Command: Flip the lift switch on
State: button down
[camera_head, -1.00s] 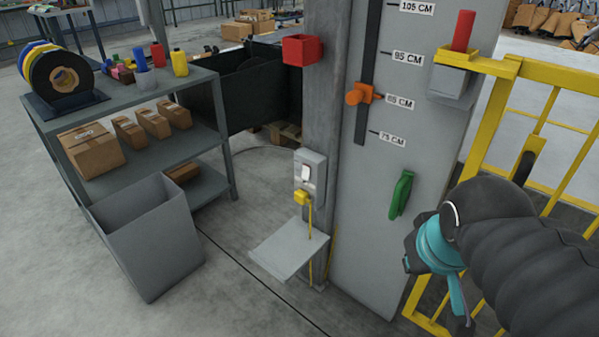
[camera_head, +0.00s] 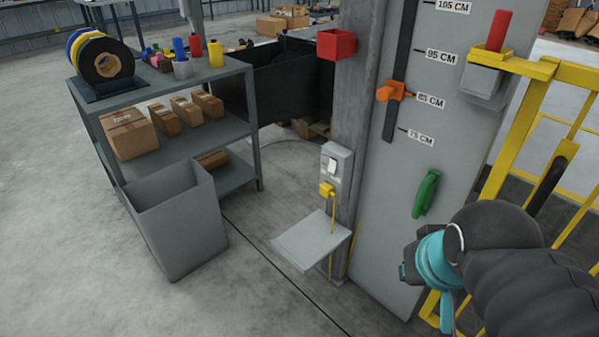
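A grey wall box with a white rocker switch (camera_head: 333,165) is on the side of the grey column, left of the height scale. A yellow plug (camera_head: 327,190) with a yellow cable sits at its lower end. I cannot tell whether this is the lift switch or which way it is set. An orange slider (camera_head: 392,92) stands near the 85 CM mark. A green handle (camera_head: 426,194) is lower on the panel. My gripper (camera_head: 408,267) is at the lower right, right of the box and apart from it. Its fingers are mostly hidden by my arm.
A grey shelf (camera_head: 244,120) with cartons and bottles is at the left, with a grey bin (camera_head: 181,222) before it. A small grey ledge (camera_head: 312,240) projects below the switch box. A red box (camera_head: 336,44) is on the column. Yellow railing (camera_head: 514,118) stands right.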

aim_at(332, 163)
jog(key=u, duration=0.3)
jog(key=i, duration=0.35)
jog(key=z, duration=1)
